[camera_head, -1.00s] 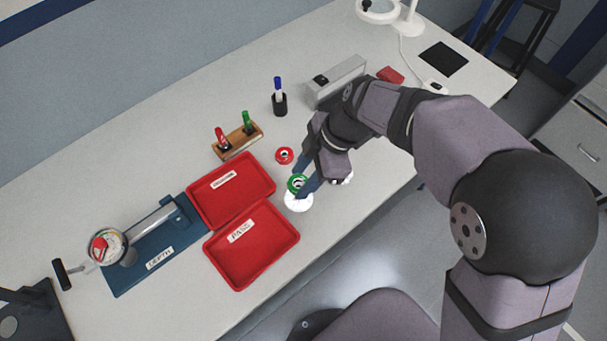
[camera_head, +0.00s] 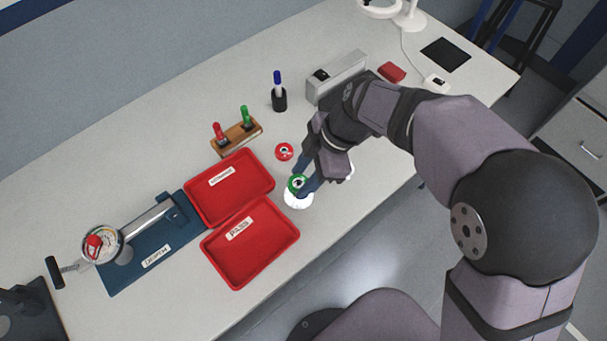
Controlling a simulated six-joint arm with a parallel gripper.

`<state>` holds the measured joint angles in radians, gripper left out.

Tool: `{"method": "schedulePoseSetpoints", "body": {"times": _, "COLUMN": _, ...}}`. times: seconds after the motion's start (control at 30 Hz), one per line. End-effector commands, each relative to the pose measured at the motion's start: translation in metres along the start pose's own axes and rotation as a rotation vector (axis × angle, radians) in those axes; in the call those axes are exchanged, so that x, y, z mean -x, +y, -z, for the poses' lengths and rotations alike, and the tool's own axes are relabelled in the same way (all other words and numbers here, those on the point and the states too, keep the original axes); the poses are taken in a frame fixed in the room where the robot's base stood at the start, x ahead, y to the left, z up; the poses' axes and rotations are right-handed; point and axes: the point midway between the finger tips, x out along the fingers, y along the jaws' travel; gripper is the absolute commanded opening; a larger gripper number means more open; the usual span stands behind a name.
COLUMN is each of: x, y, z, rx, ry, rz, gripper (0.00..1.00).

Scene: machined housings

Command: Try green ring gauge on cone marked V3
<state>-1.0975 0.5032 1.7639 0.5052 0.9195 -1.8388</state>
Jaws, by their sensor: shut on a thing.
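The green ring gauge (camera_head: 296,184) is between the fingertips of my gripper (camera_head: 301,186). My gripper is shut on it. A round white part (camera_head: 298,201) shows just below the ring in the picture; it may be a cone, but no V3 mark is legible. The ring overlaps its upper edge, and I cannot tell whether the ring touches it or hangs above it. Another white part (camera_head: 350,173) shows beside my gripper, mostly hidden behind it. A red ring gauge (camera_head: 284,152) lies on the bench to the upper left of my gripper.
Two red trays, an upper one (camera_head: 204,218) and a lower one (camera_head: 243,283), lie left of my gripper. A wooden stand (camera_head: 237,139) holds red and green plugs. A pen cup (camera_head: 279,100), a grey block (camera_head: 337,78) and a blue depth-gauge plate (camera_head: 132,272) stand around.

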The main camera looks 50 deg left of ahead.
Motion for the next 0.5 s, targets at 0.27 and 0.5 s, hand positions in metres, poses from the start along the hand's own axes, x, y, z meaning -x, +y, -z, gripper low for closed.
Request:
{"method": "schedulePoseSetpoints", "body": {"times": 0.27, "x": -0.0056, "y": 0.0003, "z": -0.0023, "rx": 0.000, "ry": 0.000, "rz": -0.001, "gripper": 0.12}}
{"method": "schedulePoseSetpoints", "body": {"times": 0.5, "x": -0.0099, "y": 0.0003, "z": -0.0040, "rx": 0.000, "ry": 0.000, "rz": -0.001, "gripper": 0.12}}
